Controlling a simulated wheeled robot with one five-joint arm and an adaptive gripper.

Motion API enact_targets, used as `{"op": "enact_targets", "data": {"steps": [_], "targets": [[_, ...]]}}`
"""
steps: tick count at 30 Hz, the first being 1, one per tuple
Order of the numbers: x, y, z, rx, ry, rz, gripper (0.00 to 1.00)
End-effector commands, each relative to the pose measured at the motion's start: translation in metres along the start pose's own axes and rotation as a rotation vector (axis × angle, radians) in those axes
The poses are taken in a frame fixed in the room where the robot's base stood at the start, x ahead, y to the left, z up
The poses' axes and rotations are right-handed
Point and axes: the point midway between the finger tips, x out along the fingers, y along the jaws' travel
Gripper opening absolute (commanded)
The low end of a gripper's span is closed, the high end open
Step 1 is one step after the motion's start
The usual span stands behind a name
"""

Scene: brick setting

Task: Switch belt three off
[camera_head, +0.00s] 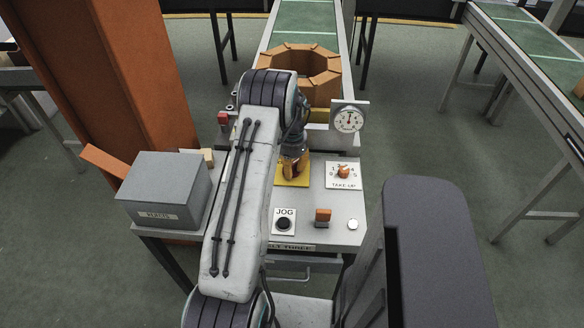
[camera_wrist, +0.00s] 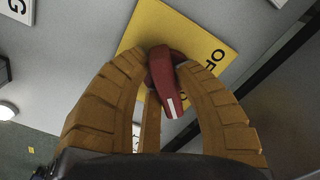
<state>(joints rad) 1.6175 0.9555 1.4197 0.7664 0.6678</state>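A red rotary knob (camera_wrist: 166,82) with a white pointer line sits on a yellow plate (camera_wrist: 205,25) with partly visible lettering starting "OF". The pointer line faces the bottom of the wrist view. My gripper (camera_wrist: 166,68) has its tan fingers on both sides of the knob, with the tips close against it; they appear closed on it. In the head view the yellow plate (camera_head: 301,181) shows on the grey control panel (camera_head: 315,232), and my gripper (camera_head: 292,172) is over it and hides the knob. A label on the panel's front edge (camera_head: 291,247) reads partly "LT THREE".
The panel also has a JOG button (camera_head: 283,223), an orange-topped switch (camera_head: 323,215), a white round button (camera_head: 353,224) and a TAKE-UP dial (camera_head: 343,172). A gauge (camera_head: 348,118) stands behind. A grey box (camera_head: 165,190) is at left, near an orange column (camera_head: 115,75).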

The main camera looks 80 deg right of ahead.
Motion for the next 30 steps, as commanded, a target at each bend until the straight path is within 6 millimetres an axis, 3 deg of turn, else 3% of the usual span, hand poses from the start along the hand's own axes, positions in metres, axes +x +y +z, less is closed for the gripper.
{"op": "enact_targets", "data": {"steps": [7, 20, 30], "targets": [[-0.0001, 0.0, 0.0, 0.0, 0.0, 0.0, 0.0], [0.0023, 0.0004, -0.0006, -0.08, 0.001, 0.0, 0.0], [0.0036, 0.0018, -0.0024, -0.362, 0.0, 0.0, 0.0]]}}
